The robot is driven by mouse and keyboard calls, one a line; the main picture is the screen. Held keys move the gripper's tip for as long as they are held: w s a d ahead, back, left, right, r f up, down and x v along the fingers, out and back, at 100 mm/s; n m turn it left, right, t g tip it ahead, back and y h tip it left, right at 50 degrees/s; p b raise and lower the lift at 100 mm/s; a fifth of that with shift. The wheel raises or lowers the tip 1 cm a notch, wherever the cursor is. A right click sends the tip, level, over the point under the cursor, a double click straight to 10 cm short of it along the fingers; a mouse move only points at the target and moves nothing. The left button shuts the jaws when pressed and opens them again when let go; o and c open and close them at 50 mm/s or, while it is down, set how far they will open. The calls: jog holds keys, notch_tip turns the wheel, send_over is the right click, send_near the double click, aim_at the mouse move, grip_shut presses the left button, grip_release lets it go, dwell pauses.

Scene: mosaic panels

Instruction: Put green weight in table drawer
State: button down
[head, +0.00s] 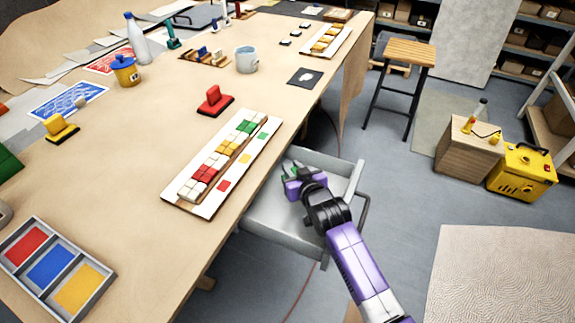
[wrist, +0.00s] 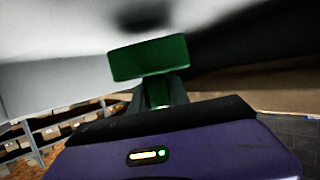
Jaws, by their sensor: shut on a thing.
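My gripper (head: 293,178) is shut on the green weight (wrist: 150,58), which fills the middle of the wrist view. In the head view only small bits of green show at the fingertips. The grey table drawer (head: 277,224) is pulled out from the right side of the table, with a handle on its outer end. My gripper and the weight appear over or inside the drawer. The gap between the weight and the drawer floor is hidden.
The wooden table (head: 130,190) holds a mosaic panel (head: 205,190) near the drawer, a red weight (head: 215,101), a yellow weight (head: 60,128) and a colour tray (head: 55,265). A stool (head: 405,60) and a yellow machine (head: 522,172) stand on the floor to the right.

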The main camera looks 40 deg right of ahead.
jog(key=shift+w+f, duration=0.1)
jog(key=shift+f, duration=0.3)
jog(key=x, duration=0.4)
jog(key=shift+d+r+p, duration=0.15)
jog(key=shift+r+p, duration=0.25)
jog(key=shift+f, duration=0.35)
jog(key=shift+f, duration=0.2)
jog(key=c, duration=1.3)
grip_release()
jog(key=shift+o, duration=0.2)
